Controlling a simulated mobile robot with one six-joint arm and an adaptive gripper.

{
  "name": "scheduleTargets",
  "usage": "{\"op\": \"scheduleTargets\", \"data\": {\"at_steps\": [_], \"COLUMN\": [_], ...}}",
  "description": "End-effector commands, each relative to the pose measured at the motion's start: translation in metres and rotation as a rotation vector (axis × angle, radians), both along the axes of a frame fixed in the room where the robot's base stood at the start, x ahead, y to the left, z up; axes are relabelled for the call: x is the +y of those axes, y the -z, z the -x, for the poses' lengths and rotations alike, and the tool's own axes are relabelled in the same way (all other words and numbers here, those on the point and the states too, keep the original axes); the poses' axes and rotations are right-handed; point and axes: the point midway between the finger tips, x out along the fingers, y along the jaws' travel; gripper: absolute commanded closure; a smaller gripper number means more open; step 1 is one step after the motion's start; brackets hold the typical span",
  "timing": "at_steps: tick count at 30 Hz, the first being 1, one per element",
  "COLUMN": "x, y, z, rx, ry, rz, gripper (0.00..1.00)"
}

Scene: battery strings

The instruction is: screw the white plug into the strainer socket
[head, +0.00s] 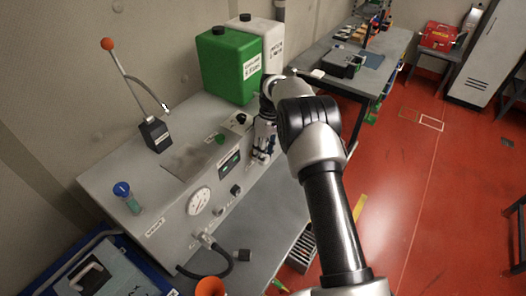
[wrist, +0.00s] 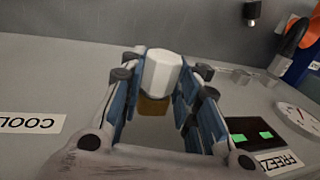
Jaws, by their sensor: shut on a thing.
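My gripper (wrist: 160,85) is shut on the white plug (wrist: 161,73), seen between its two blue-grey fingers in the wrist view. A brownish part (wrist: 154,107) shows just below the white head; I cannot tell whether it belongs to the plug or to something behind it. In the head view my gripper (head: 263,150) points down at the right end of the grey bench unit, in front of the green canister, and the plug cannot be made out clearly. I cannot identify the strainer socket for certain in either view.
The grey bench unit (head: 172,208) carries a dial gauge (head: 199,201), a lever (head: 134,77) with an orange knob, a blue-capped cylinder (head: 127,198) and a small display (head: 229,163). A green canister (head: 226,65) and a white canister (head: 262,42) stand behind my gripper.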

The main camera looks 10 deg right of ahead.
Motion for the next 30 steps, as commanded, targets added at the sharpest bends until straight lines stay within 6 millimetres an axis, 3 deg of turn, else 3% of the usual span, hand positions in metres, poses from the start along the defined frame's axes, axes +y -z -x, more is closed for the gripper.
{"op": "scheduleTargets", "data": {"at_steps": [11, 12, 22, 30], "x": [0.0027, 0.0027, 0.003, 0.002], "y": [0.0002, 0.0004, 0.0018, 0.0031], "z": [-0.0039, -0.0038, -0.0035, -0.0018], "rx": [0.034, 0.035, 0.036, 0.041], "ry": [0.003, 0.003, 0.002, 0.002], "rz": [-0.053, -0.053, -0.054, -0.051], "gripper": [1.0, 0.7, 0.48, 0.47]}}
